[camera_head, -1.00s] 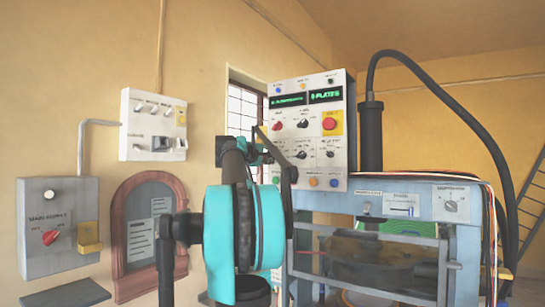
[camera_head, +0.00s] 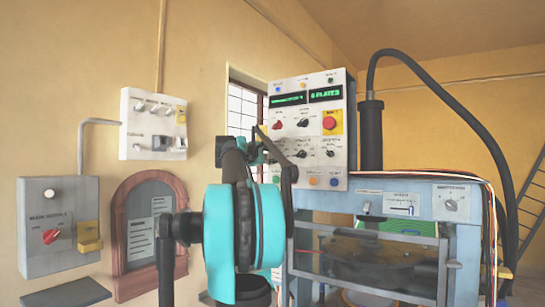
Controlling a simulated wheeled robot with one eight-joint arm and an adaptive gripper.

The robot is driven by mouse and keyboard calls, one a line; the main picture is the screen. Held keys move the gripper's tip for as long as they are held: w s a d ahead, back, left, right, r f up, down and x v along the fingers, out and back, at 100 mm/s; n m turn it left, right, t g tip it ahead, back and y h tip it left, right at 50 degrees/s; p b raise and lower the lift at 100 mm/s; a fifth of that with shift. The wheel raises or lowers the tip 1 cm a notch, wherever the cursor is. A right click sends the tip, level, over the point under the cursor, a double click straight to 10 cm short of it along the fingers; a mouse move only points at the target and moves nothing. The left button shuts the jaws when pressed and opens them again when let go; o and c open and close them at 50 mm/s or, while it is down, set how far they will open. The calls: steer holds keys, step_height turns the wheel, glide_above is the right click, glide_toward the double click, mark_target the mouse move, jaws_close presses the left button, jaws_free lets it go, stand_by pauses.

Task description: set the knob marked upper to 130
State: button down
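The white control panel (camera_head: 312,170) stands upright on the blue press frame. It carries a red knob (camera_head: 278,125), a black knob (camera_head: 303,123) to its right, and a lower row with a black knob (camera_head: 301,154) and a smaller knob (camera_head: 330,154). The labels are too small to read, so I cannot tell which knob is marked upper or its setting. My gripper (camera_head: 284,163) is in front of the panel's lower left part, largely hidden by my teal arm joint. I cannot tell whether its fingers are open or touch a knob.
A red button (camera_head: 329,123) on a yellow plate is on the panel's right, below two green displays (camera_head: 325,95). The blue press frame (camera_head: 466,250) and a thick black hose (camera_head: 500,160) are at the right. Wall boxes (camera_head: 60,225) and (camera_head: 153,125) are at the left.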

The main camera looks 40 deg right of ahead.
stand_by(0.3)
steer(key=c, duration=1.2)
jaws_free()
steer(key=shift+o, duration=0.2)
steer(key=shift+a, duration=0.15)
steer(key=v, duration=1.1)
steer(key=shift+s+a, duration=0.2)
steer(key=shift+a, duration=0.1)
steer(key=shift+f, duration=0.2)
